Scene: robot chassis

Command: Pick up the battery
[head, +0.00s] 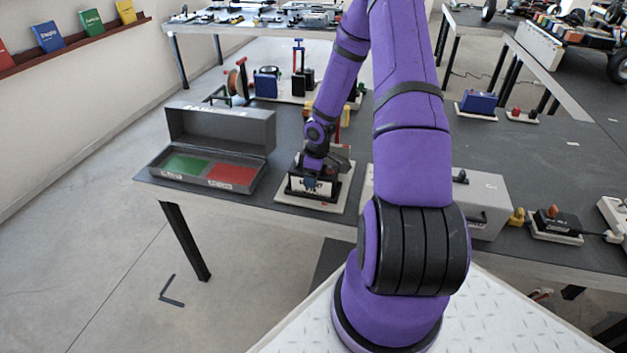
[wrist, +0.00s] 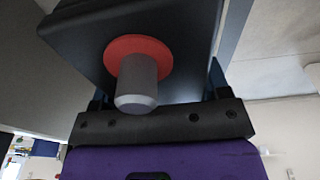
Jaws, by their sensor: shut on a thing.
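The battery (wrist: 75,40) is a black box with a grey round terminal on a red ring, and it fills the upper middle of the wrist view. My gripper (wrist: 156,88) is shut on it, with a blue finger showing at each side of the box. In the head view my gripper (head: 311,183) is low over a beige board with a black tray (head: 305,199) near the table's front edge. The battery is partly hidden there by my gripper and arm. I cannot tell whether its underside touches the tray.
An open grey case (head: 266,143) with green and red compartments stands just left of the board. A grey box (head: 488,205) stands to the right, partly behind my arm. A reel (head: 238,80) and other fixtures stand behind. Bare tabletop (head: 545,165) lies farther right.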

